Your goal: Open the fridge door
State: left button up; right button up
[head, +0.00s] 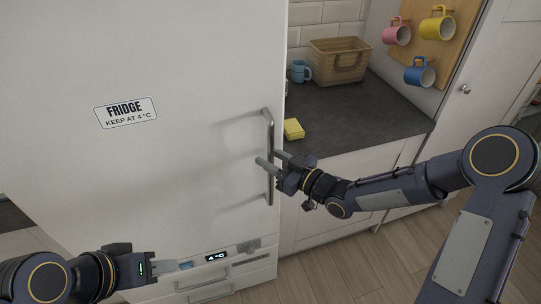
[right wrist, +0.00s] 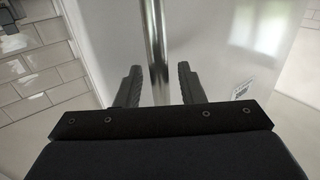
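The white fridge door (head: 190,60) fills the left of the head view and looks shut. Its metal bar handle (head: 269,130) runs upright along the door's right edge. My right gripper (head: 267,158) is at the handle's middle, one finger on each side of the bar. In the right wrist view the handle (right wrist: 155,45) stands between the two open fingers (right wrist: 160,72), with a gap visible on the right finger's side. My left gripper (head: 182,266) is low at the left, before the door's lower part; its finger opening cannot be made out.
A slate worktop (head: 360,115) right of the fridge holds a yellow sponge (head: 293,129), a blue mug (head: 299,71) and a basket (head: 338,62). Several mugs hang on a wooden board (head: 455,40). A small display (head: 216,257) sits below the door. Wooden floor (head: 340,270) is clear in front.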

jog(key=shift+w+a, duration=0.1)
jog(key=shift+a, duration=0.05)
grip_shut()
dwell(0.4)
